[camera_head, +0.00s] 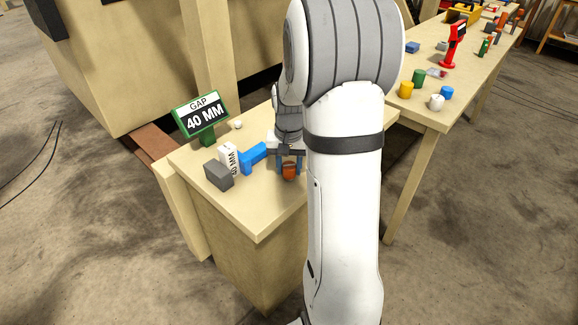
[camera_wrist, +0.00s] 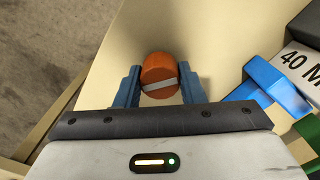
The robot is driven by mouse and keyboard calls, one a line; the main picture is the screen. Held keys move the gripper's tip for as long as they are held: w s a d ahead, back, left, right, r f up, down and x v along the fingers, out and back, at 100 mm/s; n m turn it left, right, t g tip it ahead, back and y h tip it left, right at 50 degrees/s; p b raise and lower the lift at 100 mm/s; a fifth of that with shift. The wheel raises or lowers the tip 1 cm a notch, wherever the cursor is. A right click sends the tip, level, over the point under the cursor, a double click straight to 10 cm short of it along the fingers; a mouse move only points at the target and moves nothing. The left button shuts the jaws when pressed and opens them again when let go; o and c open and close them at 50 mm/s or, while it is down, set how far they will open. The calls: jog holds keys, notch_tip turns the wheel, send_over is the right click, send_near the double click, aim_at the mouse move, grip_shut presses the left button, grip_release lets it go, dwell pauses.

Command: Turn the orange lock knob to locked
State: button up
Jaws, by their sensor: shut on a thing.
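The orange lock knob (camera_wrist: 158,70) is a short round cylinder with a pale stripe across it, standing on the wooden stand top. In the head view the knob (camera_head: 289,172) shows just below my gripper (camera_head: 290,163). In the wrist view my gripper (camera_wrist: 159,88) has its two blue fingers on either side of the knob, shut on it. The pale stripe lies slightly tilted, its right end higher. No locked or unlocked mark shows. My arm hides part of the stand on the right.
Left of the knob are a blue part (camera_head: 253,157), a white "40 MM" block (camera_head: 229,158) and a grey block (camera_head: 218,175). A green "GAP 40 MM" sign (camera_head: 203,118) stands behind. A table (camera_head: 424,110) with several small items is at right.

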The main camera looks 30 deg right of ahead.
aim_at(288, 165)
jog(key=m, duration=0.5)
jog(key=shift+a, duration=0.1)
jog(key=m, duration=0.5)
jog(key=shift+b, duration=0.3)
jog(key=shift+m, duration=0.3)
jog(key=o, duration=1)
notch_tip(288, 165, up, 8)
jog(key=shift+f, duration=0.1)
